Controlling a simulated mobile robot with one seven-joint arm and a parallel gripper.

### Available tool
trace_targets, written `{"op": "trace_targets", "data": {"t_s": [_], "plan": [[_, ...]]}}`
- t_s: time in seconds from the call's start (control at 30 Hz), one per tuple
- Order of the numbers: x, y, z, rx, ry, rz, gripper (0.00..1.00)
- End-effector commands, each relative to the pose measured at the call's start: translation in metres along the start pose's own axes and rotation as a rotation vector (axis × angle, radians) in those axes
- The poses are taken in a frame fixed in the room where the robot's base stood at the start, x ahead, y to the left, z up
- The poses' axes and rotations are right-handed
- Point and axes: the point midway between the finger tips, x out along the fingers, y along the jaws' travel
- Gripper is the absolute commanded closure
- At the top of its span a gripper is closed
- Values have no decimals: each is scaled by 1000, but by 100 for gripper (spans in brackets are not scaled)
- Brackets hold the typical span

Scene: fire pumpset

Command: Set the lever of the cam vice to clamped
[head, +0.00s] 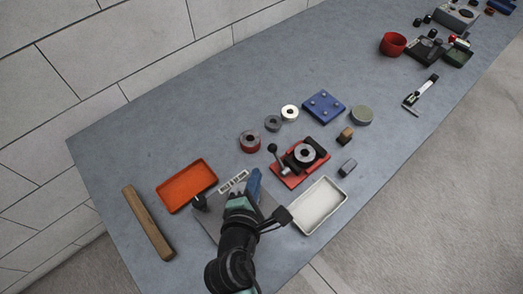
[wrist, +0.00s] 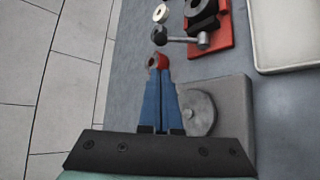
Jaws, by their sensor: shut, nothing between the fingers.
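The cam vice is a black body on a red base (head: 283,178) in the middle of the table; a round grey ring-shaped part sits at its top. Its lever (head: 278,158) ends in a dark ball knob (head: 272,147) that points up-left in the head view. In the wrist view the vice's red base (wrist: 224,35) is at the top, with the lever (wrist: 180,40) reaching left to its knob (wrist: 159,36). My gripper (head: 256,171) is shut and empty, on the near side of the vice and apart from the lever. Its blue fingers (wrist: 160,75) point towards the knob.
A red ring (wrist: 153,61) shows just beyond my fingertips in the wrist view. A grey plate (wrist: 238,100) with a disc lies beside my fingers. An orange tray (head: 187,184) is left, a white tray (head: 318,205) right. Several rings and a blue block (head: 323,106) stand behind the vice.

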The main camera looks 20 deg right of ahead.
Motion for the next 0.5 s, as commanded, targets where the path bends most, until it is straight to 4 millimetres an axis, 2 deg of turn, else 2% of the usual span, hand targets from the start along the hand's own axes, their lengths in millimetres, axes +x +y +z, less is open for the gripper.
{"op": "trace_targets", "data": {"t_s": [0.33, 0.5], "plan": [[1, 0, 0, -4, -1, -1, 100], [18, 0, 0, -2, -1, 1, 100]]}}
